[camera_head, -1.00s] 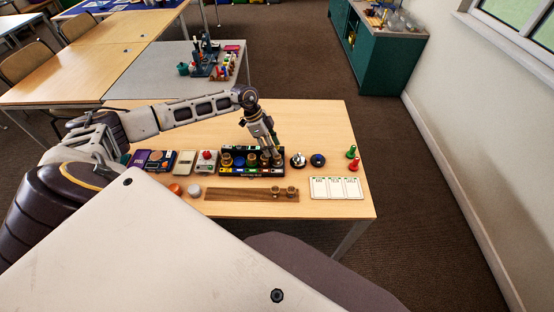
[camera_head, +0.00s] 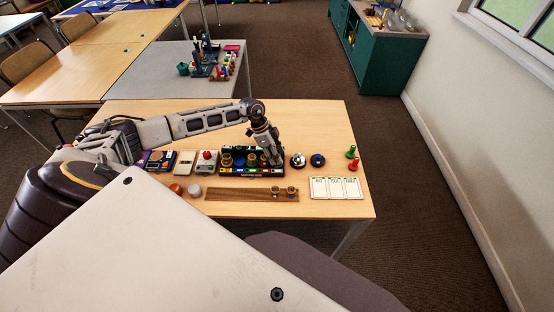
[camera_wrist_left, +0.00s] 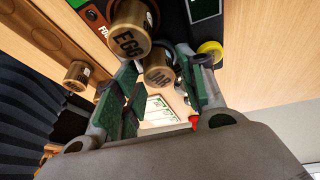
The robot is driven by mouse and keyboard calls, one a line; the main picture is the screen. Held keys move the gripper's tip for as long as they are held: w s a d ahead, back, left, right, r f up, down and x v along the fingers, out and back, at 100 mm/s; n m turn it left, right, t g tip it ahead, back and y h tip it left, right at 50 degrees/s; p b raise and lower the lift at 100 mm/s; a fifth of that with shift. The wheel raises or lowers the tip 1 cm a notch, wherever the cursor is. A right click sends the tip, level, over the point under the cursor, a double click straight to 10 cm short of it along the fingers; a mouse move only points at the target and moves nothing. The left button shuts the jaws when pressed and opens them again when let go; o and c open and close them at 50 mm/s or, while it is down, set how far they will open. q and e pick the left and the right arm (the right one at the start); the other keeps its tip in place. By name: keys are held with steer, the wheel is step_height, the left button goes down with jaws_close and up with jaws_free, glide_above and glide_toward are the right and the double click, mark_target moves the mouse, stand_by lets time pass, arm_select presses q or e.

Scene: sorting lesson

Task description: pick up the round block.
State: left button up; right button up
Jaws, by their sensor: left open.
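Several round wooden blocks, short cylinders with dark printing, are in view; I cannot tell which one the task means. Some stand in a black tray (camera_head: 238,175) with coloured labels, one at its left end (camera_head: 227,160). Two more stand on a brown wooden strip (camera_head: 225,194). My left gripper (camera_head: 274,163) is low over the tray's right end. In the left wrist view the open left gripper (camera_wrist_left: 160,62) has a block marked "JAR" (camera_wrist_left: 158,77) between or just beyond its fingertips; contact is unclear. A block marked "EGG" (camera_wrist_left: 128,40) is beside it.
Right of the tray are a silver bell-like thing (camera_head: 298,160), a dark blue round thing (camera_head: 318,160), green and red pegs (camera_head: 353,165) and a white card (camera_head: 336,188). Small boxes (camera_head: 184,163) stand to the left.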

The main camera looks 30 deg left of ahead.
stand_by(0.4)
arm_select(q)
steer(key=c, duration=0.6)
steer(key=shift+r, duration=0.15)
step_height(320, 180, up, 18)
steer(key=shift+f+b, duration=0.15)
steer(key=shift+b, duration=0.35)
stand_by(0.5)
